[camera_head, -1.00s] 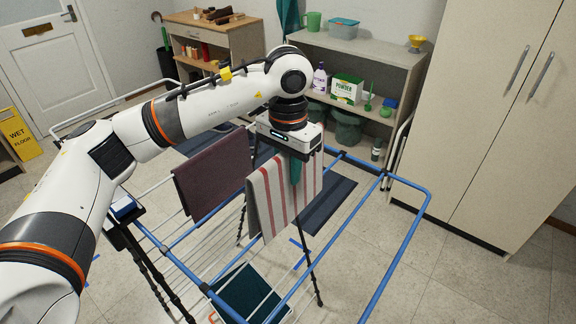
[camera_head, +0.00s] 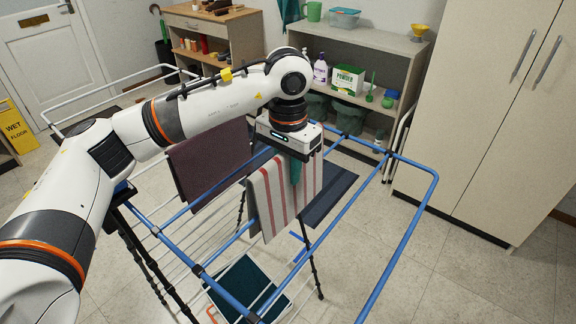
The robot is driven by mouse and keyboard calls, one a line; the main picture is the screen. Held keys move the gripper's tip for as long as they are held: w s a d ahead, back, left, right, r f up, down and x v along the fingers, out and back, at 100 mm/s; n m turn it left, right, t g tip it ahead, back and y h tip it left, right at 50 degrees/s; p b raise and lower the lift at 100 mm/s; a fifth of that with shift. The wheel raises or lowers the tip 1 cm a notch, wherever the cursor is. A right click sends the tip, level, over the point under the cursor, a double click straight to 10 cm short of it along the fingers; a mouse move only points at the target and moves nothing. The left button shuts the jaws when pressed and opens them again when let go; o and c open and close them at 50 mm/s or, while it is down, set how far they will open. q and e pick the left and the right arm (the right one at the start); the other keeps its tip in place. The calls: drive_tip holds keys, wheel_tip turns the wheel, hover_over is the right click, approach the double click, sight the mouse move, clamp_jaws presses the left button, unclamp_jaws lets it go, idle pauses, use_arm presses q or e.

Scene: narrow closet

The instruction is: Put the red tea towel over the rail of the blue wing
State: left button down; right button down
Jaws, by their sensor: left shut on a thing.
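The red tea towel, pale with red stripes (camera_head: 270,200), hangs under my left gripper (camera_head: 295,160), which is shut on it near its top edge. A narrow teal strip shows at the fingers; I cannot tell what it is. The blue wing (camera_head: 408,240) is the blue-railed frame at the right of the drying rack, with its outer rail clear of cloth. The towel hangs in front of the inner blue rails in the picture. I cannot tell whether it touches any. My right gripper is not in view.
A dark maroon towel (camera_head: 210,163) hangs on the rack's left part, near my left forearm. A shelf unit (camera_head: 385,45) and a tall cupboard (camera_head: 485,110) stand behind.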

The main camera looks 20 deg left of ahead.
use_arm(q)
drive_tip(key=shift+f+b, duration=3.8)
drive_tip(key=shift+f, duration=0.75)
drive_tip(key=c, duration=1.1)
unclamp_jaws()
drive_tip(key=shift+r, duration=0.1)
wheel_tip(320, 180, up, 12)
drive_tip(key=shift+f, duration=0.2)
drive_tip(key=shift+r, duration=0.1)
